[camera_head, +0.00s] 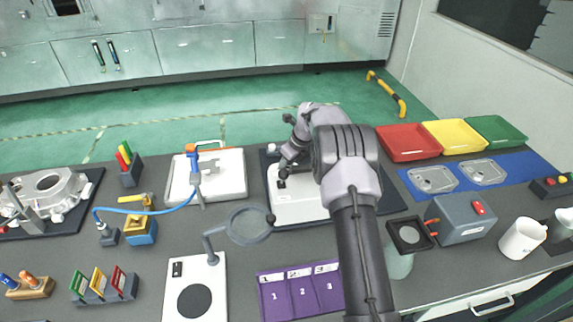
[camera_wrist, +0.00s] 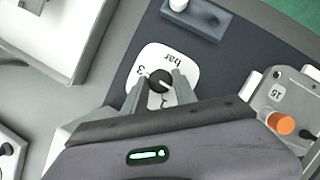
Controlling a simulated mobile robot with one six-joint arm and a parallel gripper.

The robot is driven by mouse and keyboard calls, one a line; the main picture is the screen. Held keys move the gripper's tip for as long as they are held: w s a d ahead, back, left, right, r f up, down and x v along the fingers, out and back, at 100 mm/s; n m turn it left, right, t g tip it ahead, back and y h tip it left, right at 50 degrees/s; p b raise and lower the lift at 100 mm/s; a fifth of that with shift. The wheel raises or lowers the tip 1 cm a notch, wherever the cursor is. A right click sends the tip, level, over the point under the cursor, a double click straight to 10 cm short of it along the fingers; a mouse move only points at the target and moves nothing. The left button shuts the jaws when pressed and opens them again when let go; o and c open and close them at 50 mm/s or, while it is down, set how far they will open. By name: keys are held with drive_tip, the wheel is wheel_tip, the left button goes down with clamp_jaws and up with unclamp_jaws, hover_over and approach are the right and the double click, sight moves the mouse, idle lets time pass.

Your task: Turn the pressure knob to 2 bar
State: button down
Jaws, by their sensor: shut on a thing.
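The pressure knob (camera_wrist: 158,80) is a black round knob with a pale pointer line, at the centre of a white dial plate (camera_wrist: 181,58) in the wrist view. The plate carries the word "bar", a 3 at the left and a 1 near the knob's lower side. The other marks are hidden, and I cannot tell exactly which mark the pointer meets. My gripper (camera_wrist: 159,89) has one finger on each side of the knob and is shut on it. In the head view my gripper (camera_head: 283,178) is at the white unit (camera_head: 300,208), where the fingers cover the knob.
A white cylinder (camera_wrist: 178,5) stands beyond the dial, and a grey box with an orange cap (camera_wrist: 282,124) is close at the right. In the head view a magnifier (camera_head: 248,224) stands at the left front, and a white case (camera_head: 232,184) lies further left.

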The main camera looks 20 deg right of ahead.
drive_tip(key=m+h, duration=0.1)
drive_tip(key=m, duration=0.3)
drive_tip(key=shift+a+t, duration=0.15)
drive_tip(key=shift+t, duration=0.15)
drive_tip(key=shift+f+m+h, duration=0.1)
drive_tip(key=shift+m+h, duration=0.4)
drive_tip(key=shift+m, duration=0.3)
drive_tip(key=b, duration=0.2)
drive_tip(key=m+b, duration=0.1)
drive_tip(key=b, duration=0.1)
drive_tip(key=shift+f+m+h, duration=0.3)
drive_tip(key=shift+h, duration=0.1)
drive_tip(key=b, duration=0.2)
drive_tip(key=shift+a+m+b, duration=0.1)
drive_tip(key=shift+m+b, duration=0.25)
drive_tip(key=shift+m, duration=0.05)
drive_tip(key=shift+r+b, duration=0.35)
drive_tip(key=shift+b, duration=0.25)
drive_tip(key=shift+m, duration=0.3)
drive_tip(key=c, duration=1)
unclamp_jaws()
